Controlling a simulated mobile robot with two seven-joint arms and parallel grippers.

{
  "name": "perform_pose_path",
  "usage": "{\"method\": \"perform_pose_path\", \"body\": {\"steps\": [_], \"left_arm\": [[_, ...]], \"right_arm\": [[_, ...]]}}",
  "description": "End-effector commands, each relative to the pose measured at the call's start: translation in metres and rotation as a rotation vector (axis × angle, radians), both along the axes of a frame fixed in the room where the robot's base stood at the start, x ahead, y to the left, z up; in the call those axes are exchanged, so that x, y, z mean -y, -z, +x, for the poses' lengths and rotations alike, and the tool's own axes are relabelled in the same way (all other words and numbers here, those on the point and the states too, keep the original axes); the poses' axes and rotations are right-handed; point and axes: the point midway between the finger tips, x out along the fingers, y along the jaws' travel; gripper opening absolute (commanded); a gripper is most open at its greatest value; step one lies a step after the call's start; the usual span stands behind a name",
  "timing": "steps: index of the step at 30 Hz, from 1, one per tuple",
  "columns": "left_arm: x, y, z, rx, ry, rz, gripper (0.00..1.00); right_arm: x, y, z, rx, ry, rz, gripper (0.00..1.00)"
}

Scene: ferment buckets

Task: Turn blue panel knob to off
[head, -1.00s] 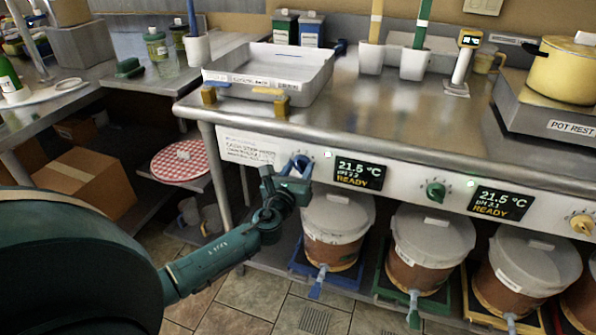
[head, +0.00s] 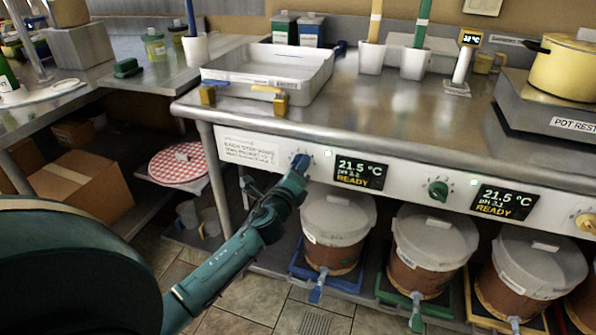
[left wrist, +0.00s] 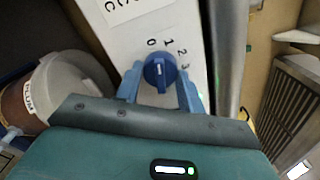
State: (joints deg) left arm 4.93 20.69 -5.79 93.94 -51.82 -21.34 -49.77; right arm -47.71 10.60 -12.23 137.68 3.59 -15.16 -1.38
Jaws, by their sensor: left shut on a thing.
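The blue knob (head: 301,160) sits on the white front panel, left of the first display. In the left wrist view the knob (left wrist: 160,71) is between the two blue fingers of my left gripper (left wrist: 160,88), which is shut on it. The knob's white line runs up the picture, toward the 0 and 1 marks; I cannot tell exactly which it meets. The marks 0 to 3 are printed around the knob. In the head view my left gripper (head: 297,173) covers the knob's lower part. My right gripper is not in view.
A green knob (head: 438,191) and a yellow knob (head: 586,223) lie farther right on the panel. The blue-side display (head: 360,173) reads 21.5 °C, READY. Lidded buckets (head: 338,212) stand below the panel. A grey tray (head: 310,88) sits on the counter above.

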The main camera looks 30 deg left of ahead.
Motion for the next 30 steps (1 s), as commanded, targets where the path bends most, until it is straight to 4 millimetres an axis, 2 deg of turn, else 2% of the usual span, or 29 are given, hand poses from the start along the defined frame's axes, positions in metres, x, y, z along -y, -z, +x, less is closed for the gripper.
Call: {"method": "perform_pose_path", "body": {"steps": [12,30], "left_arm": [[0.0006,0.0005,-0.0003,0.049,0.0,-0.21,0.16],[0.0007,0.0003,-0.0001,0.058,0.001,-0.249,0.16]], "right_arm": [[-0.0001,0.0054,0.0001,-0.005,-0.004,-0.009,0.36],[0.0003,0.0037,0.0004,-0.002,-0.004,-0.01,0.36]]}}
